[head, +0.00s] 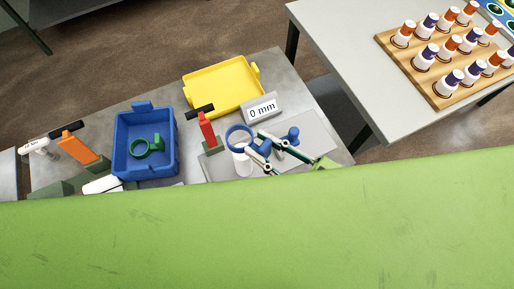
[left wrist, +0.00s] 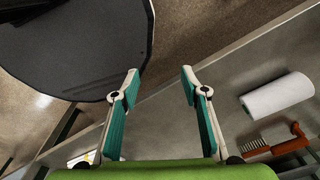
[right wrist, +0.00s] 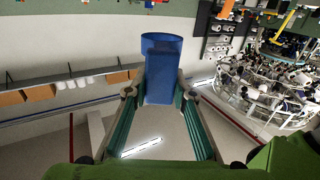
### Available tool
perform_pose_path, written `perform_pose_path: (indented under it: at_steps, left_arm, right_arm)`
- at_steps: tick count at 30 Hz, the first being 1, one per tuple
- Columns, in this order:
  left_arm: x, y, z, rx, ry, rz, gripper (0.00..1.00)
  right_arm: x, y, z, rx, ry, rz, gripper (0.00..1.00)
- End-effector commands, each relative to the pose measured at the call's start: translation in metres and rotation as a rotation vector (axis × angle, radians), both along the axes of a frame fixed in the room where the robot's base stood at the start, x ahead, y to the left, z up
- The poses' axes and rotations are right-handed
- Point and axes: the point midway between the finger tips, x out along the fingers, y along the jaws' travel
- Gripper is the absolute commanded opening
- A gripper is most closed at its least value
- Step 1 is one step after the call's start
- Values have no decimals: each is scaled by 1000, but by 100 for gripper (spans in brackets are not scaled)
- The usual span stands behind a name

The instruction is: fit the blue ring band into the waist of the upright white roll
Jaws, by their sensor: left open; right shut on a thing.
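The blue ring band (head: 240,130) shows at the upper end of the upright white roll (head: 243,165) in the head view. I cannot tell whether the ring touches the roll or stands apart above it. My right gripper (head: 262,146) is shut on the band's blue handle, to the right of the roll. In the right wrist view the blue ring band (right wrist: 162,45) stands out beyond the fingertips, and the roll is not visible there. My left gripper (left wrist: 161,84) is open and empty in the left wrist view, away from the roll; it is not seen in the head view.
A red clamp (head: 207,130) stands left of the roll. A blue bin (head: 118,150) holds a green ring tool (head: 157,143). A yellow tray (head: 205,88) and a "0 mm" display (head: 262,108) lie behind. A blue knobbed piece (head: 293,134) is at the right.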

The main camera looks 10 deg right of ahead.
Motion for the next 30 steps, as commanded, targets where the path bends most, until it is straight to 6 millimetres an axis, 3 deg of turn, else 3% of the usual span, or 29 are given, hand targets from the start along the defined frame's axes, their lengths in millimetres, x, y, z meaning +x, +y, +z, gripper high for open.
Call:
perform_pose_path:
  at_steps: [9, 20, 30]
  left_arm:
    - [-1, -25, 4, -29, 1, 2, 41]
    - [-1, -22, 13, -26, 1, 0, 41]
    - [0, -16, -12, -19, 0, 2, 41]
  right_arm:
    - [4, -4, 2, 2, 1, 11, 7]
    - [4, -4, 5, 2, 1, 10, 7]
    - [4, -4, -30, 1, 1, 10, 7]
